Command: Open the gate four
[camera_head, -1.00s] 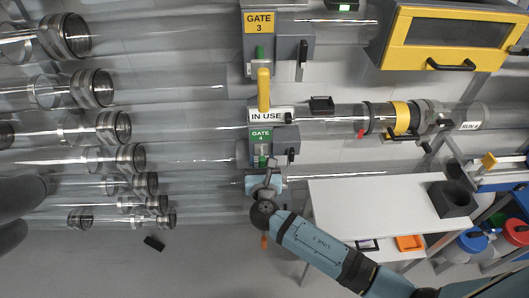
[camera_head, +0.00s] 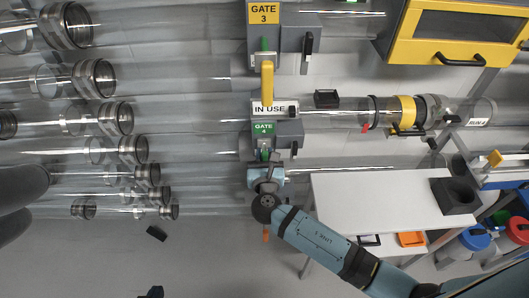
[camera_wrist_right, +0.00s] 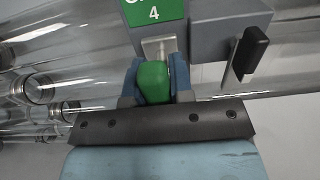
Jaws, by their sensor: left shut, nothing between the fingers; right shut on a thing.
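The gate four unit has a green "GATE 4" label (camera_head: 263,128) on a grey housing (camera_head: 289,128). The label also shows at the top of the right wrist view (camera_wrist_right: 153,10). My right gripper (camera_head: 265,163) is just below this unit in the head view. In the right wrist view its blue fingers (camera_wrist_right: 154,85) are shut on the green handle (camera_wrist_right: 153,80), one on each side. A metal plate (camera_wrist_right: 159,47) joins the handle to the housing.
A yellow lever (camera_head: 267,82) and an "IN USE" sign (camera_head: 269,109) are just above gate four; gate three (camera_head: 262,17) is higher. Clear tubes run across on both sides. A white table (camera_head: 375,203) with a dark block (camera_head: 453,196) stands right of my right gripper.

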